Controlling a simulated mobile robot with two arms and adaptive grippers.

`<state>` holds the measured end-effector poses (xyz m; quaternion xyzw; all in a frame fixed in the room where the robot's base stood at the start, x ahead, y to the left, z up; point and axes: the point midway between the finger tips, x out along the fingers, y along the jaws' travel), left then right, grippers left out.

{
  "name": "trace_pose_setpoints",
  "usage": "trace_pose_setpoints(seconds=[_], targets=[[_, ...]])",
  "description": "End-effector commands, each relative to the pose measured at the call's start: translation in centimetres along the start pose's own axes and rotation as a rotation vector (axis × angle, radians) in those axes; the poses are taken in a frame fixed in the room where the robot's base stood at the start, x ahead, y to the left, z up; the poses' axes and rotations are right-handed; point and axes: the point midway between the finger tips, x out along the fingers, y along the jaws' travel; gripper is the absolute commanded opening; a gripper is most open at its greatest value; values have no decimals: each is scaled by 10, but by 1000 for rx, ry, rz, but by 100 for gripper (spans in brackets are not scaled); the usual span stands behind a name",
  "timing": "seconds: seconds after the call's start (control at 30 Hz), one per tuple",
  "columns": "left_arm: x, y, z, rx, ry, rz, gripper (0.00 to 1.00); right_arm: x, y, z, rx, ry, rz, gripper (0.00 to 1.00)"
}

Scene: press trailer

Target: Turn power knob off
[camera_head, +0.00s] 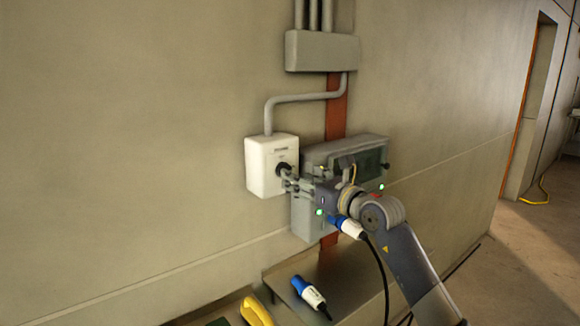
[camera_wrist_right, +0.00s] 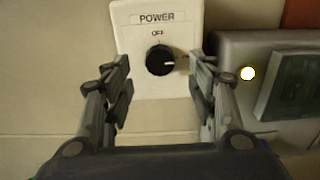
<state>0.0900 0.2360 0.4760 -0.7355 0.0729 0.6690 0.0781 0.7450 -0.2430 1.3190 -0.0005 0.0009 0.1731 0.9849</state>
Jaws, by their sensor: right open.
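The power knob (camera_wrist_right: 160,60) is a round black dial on a white box (camera_head: 262,165) fixed to the wall. In the right wrist view the box (camera_wrist_right: 130,35) reads "POWER", with "OFF" above the knob. The knob's white mark points to the right, not up at "OFF". My right gripper (camera_head: 288,180) is open in front of the box. In the right wrist view its fingers (camera_wrist_right: 160,82) stand on either side of the knob, apart from it. In the head view the knob (camera_head: 282,169) is partly hidden by the fingers. My left gripper is not in view.
A grey panel with a dark screen (camera_head: 372,163) is mounted right of the white box. A grey conduit (camera_head: 300,98) runs above it. Below are a blue and white plug (camera_head: 308,293), another plug (camera_head: 347,227) with a black cable, and a yellow object (camera_head: 257,312).

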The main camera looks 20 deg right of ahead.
Motion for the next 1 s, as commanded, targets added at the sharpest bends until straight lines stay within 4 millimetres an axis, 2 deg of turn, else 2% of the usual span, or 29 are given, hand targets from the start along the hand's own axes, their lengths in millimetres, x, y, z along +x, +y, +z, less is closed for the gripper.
trace_pose_setpoints(seconds=[0.1, 0.3, 0.73, 0.77, 0.93, 1.0], targets=[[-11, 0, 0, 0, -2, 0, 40, 20, 0, 4, 3, 0, 1, 53], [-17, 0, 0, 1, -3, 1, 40, 40, 0, 2, 3, -1, 1, 53], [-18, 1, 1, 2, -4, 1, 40, 48, 0, 0, 0, -2, 1, 53], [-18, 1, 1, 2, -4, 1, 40, 48, 0, 0, 0, -2, 1, 48], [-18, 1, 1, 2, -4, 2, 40, 48, 0, 0, 1, -2, 0, 10], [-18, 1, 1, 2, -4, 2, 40, 48, 0, 0, 1, -2, 0, 10]])
